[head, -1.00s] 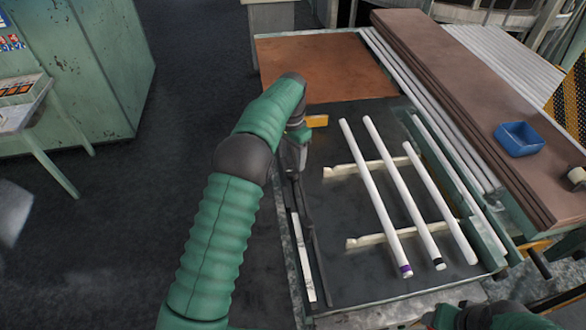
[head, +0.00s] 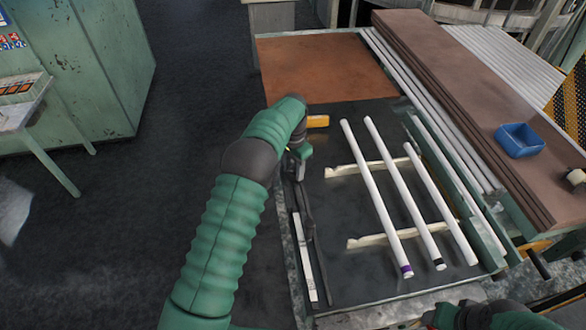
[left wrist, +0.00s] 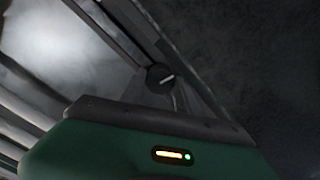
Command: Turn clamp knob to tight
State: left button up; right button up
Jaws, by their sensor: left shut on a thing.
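A dark round clamp knob (left wrist: 160,78) with a pale line across its face shows in the left wrist view, just past the edge of my gripper's green housing. My left gripper (head: 294,168) is at the left edge of the dark work table in the head view, pointing down. It is shut on the knob, though its fingertips are largely hidden. In the head view the knob is hidden by my gripper and arm. Part of my right arm's end (head: 485,316) shows at the bottom right edge; its jaws cannot be made out.
Three white glass tubes (head: 388,195) lie across two cream supports (head: 362,170) on the dark table top (head: 345,275), right of my gripper. A yellow block (head: 318,121) lies just beyond it. A blue tray (head: 519,139) sits on brown boards at the right.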

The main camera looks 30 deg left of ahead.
pick_arm(q)
jog(key=shift+a, duration=0.2)
grip_shut()
jog(key=shift+d+r, duration=0.1)
jog(key=shift+d, duration=0.05)
pick_arm(e)
jog(key=shift+w+d, duration=0.1)
jog(key=shift+d, duration=0.2)
